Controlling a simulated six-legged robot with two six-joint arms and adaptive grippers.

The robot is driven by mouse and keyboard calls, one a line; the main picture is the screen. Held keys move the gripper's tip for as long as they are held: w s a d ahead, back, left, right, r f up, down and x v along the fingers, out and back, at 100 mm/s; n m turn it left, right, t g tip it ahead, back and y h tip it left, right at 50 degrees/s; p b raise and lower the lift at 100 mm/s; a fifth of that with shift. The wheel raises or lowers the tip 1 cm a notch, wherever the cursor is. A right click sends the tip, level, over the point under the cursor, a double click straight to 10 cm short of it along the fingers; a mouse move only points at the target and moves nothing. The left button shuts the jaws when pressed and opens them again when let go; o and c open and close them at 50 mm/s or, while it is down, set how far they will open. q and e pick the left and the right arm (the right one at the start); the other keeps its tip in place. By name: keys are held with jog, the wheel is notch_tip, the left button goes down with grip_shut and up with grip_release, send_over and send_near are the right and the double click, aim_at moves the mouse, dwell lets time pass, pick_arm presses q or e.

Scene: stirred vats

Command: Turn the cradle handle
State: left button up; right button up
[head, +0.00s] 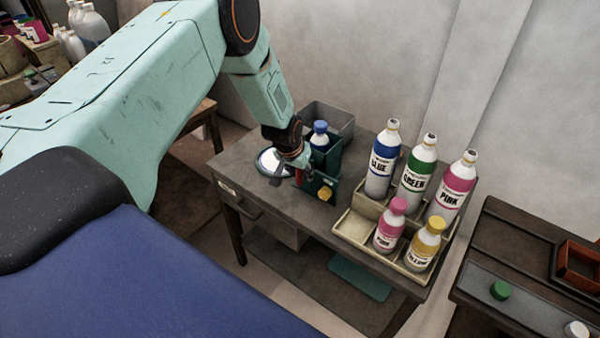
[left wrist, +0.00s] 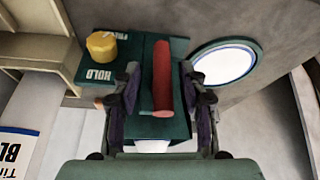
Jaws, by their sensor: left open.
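The dark green cradle (head: 333,158) stands on the grey table and holds a bottle with a blue cap (head: 320,127). Its red handle (left wrist: 162,80) shows as an upright bar in the left wrist view. My left gripper (head: 292,168) is at the cradle's left side, over the handle. In the left wrist view the fingers of the left gripper (left wrist: 160,92) are apart, one on each side of the red handle, with a gap visible on both sides. A yellow knob (left wrist: 102,46) sits on the cradle's base beside the word HOLD. My right gripper is not in view.
A round white disc with a rim (head: 268,160) lies left of the cradle. A grey bin (head: 330,115) stands behind it. A stepped beige rack (head: 352,228) with several labelled bottles, including a blue one (head: 380,165), stands to the right. The table's front edge is near.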

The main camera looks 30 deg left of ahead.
pick_arm(q)
jog(key=shift+a, duration=0.2)
jog(key=shift+c, duration=0.4)
jog(key=shift+w+f, duration=0.1)
jog(key=shift+f, duration=0.05)
jog(key=shift+c, duration=0.8)
jog(key=shift+d, duration=0.1)
jog(key=c, duration=0.4)
grip_shut()
